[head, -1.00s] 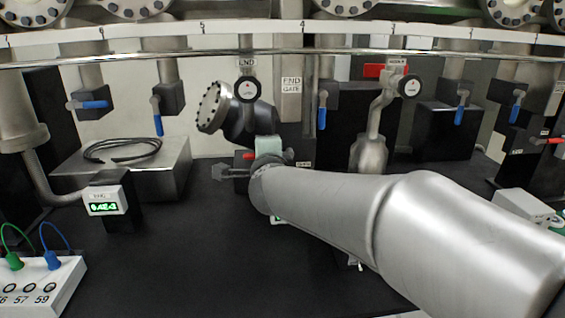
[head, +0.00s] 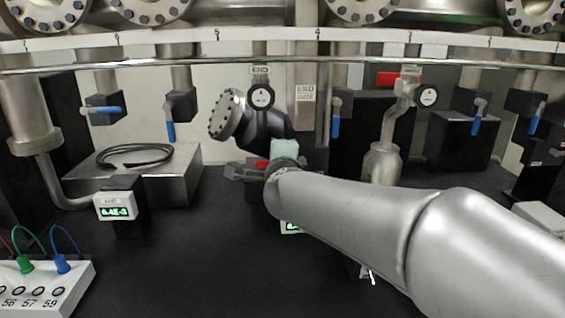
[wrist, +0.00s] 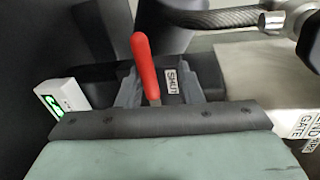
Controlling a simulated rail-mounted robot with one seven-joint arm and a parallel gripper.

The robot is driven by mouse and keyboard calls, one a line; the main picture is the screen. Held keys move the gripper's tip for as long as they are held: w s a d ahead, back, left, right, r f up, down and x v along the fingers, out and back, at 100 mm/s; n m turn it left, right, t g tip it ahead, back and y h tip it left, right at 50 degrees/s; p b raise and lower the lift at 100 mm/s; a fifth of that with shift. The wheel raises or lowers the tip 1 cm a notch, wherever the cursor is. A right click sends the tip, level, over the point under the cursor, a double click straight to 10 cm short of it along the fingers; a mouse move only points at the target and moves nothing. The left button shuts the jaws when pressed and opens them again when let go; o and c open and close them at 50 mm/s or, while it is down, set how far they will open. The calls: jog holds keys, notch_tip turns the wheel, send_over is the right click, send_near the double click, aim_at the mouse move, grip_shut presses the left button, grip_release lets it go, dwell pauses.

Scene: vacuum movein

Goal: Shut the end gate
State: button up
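The end gate's red lever (wrist: 145,66) stands in the middle of the wrist view, next to a "SHUT" label (wrist: 171,80) on a dark block. An "END GATE" label (wrist: 303,125) is at the right edge of that view. My gripper (wrist: 160,88) is open, with one finger on each side of the lever and a visible gap to each. In the head view a bit of the red lever (head: 262,164) shows by my gripper (head: 248,171), and my wrist and arm hide much of the area. An "END GATE" sign (head: 306,95) hangs on the column behind.
An "END" dial (head: 261,98) and a flanged dark pipe (head: 228,115) are just behind my gripper. A braided hose (wrist: 225,20) crosses the top of the wrist view. A small green display (wrist: 55,105) is at left.

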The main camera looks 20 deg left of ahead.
jog(key=shift+f, duration=0.15)
jog(key=p+v, duration=0.3)
jog(key=v, duration=1.4)
jog(key=shift+s, duration=0.25)
jog(key=shift+d, duration=0.1)
jog(key=d+f+n+g+h+p, duration=0.2)
jog(key=d+f+n+g+p, duration=0.45)
jog(key=d+f+n, duration=0.5)
jog(key=s+d+f+n+g+h+p, duration=0.1)
jog(key=s+d+f+g+h, duration=0.1)
jog(key=s+d, duration=0.3)
jog(key=s+d+f+n+g+h+p, duration=0.1)
jog(key=s+d+g, duration=0.4)
jog(key=d, duration=0.8)
jog(key=shift+s+f+n+h+p, duration=0.35)
jog(key=shift+f+h+p, duration=0.15)
jog(key=shift+f+h, duration=0.45)
